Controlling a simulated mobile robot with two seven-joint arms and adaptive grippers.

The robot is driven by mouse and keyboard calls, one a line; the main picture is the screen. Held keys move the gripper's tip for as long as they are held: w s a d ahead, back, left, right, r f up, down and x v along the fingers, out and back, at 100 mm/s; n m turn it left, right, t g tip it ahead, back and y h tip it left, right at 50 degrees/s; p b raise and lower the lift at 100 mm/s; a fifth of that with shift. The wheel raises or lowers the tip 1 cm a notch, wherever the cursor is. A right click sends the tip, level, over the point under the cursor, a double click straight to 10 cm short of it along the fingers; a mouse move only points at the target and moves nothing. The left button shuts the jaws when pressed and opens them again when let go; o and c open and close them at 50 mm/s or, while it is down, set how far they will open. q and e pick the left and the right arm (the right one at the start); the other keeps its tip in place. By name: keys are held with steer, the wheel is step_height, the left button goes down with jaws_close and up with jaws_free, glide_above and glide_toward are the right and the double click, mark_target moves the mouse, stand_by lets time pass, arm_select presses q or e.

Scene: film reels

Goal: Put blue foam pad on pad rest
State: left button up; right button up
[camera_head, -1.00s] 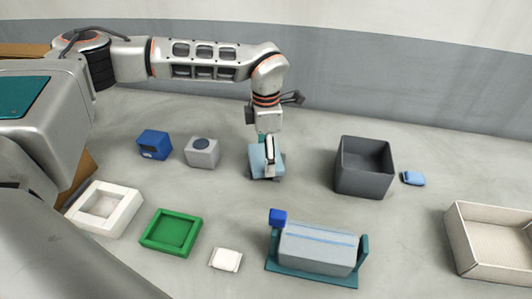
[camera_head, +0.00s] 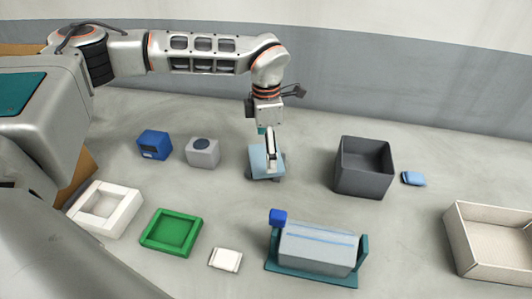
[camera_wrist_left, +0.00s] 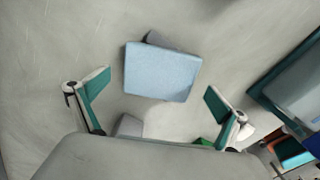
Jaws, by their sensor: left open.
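A light blue square pad (camera_head: 258,157) rests over a small grey block or stand (camera_wrist_left: 155,38) on the table. The pad shows whole in the left wrist view (camera_wrist_left: 160,72), turned slightly across the block. My left gripper (camera_head: 271,150) is right above the pad, pointing down. It is open, and its teal-padded fingers (camera_wrist_left: 156,95) are spread to either side of the pad, apart from it. A smaller light blue piece (camera_head: 414,178) lies beside the dark grey bin. I cannot tell for certain which thing is the pad rest. My right gripper is not in view.
The dark grey bin (camera_head: 347,182) stands to the right. A grey block in a teal cradle (camera_head: 309,280) is in front. A blue box (camera_head: 154,145), grey box (camera_head: 202,152), white frame (camera_head: 126,201), green tray (camera_head: 152,244) and white pad (camera_head: 225,260) lie left. A beige tray (camera_head: 482,270) is far right.

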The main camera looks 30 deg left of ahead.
arm_select(q)
step_height(320, 180, up, 10)
steer(key=shift+r, duration=0.15)
stand_by(0.7)
